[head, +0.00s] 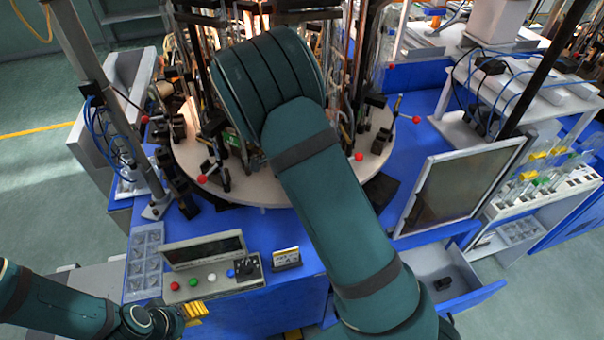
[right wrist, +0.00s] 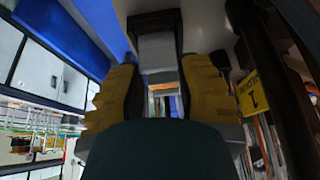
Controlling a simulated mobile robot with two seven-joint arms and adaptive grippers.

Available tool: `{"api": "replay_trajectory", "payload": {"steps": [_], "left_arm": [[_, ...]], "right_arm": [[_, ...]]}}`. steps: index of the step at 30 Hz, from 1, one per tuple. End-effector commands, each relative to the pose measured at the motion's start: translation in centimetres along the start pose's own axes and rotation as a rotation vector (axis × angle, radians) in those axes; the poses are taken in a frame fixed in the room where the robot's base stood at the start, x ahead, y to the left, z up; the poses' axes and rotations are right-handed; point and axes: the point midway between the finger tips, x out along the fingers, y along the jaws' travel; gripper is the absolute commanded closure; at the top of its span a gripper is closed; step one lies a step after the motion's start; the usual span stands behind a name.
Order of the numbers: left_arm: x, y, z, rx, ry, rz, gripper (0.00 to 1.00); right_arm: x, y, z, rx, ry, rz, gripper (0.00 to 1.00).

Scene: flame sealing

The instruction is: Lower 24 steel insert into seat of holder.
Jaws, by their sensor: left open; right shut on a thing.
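My right arm crosses the middle of the head view, and its gripper is hidden there behind the arm. In the right wrist view, the yellow fingers of my right gripper (right wrist: 158,80) are shut on a pale grey piece, taken as the steel insert (right wrist: 158,52), between them. Its lower end and any contact with the seat cannot be made out. The holder cannot be picked out for sure; several black holders stand around the round table (head: 267,192). My left gripper (head: 196,310) is open and empty at the lower left, with yellow fingers.
A control box (head: 210,278) with coloured buttons and a clear compartment tray (head: 146,262) are at the front. A yellow tag (right wrist: 254,92) hangs close right of the right gripper.

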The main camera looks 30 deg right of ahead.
Motion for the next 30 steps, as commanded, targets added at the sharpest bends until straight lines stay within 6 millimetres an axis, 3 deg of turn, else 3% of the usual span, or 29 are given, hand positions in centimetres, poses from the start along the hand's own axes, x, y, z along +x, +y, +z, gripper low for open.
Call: {"api": "replay_trajectory", "payload": {"steps": [9,10,12,30], "left_arm": [[0.55,-0.22,0.08,0.0,0.0,0.0,0.39],[0.52,-0.2,0.07,0.0,0.0,0.0,0.39],[0.48,-0.19,0.06,0.0,0.0,0.0,0.39],[0.45,-0.18,0.06,0.0,0.0,0.0,0.39]], "right_arm": [[0.59,-0.04,0.28,0.0,0.001,-0.001,1.0],[0.55,-0.04,0.26,0.0,0.001,-0.001,0.55],[0.51,-0.04,0.24,0.0,0.0,-0.001,0.37],[0.52,0.0,0.27,0.0,0.0,0.0,0.37]]}}
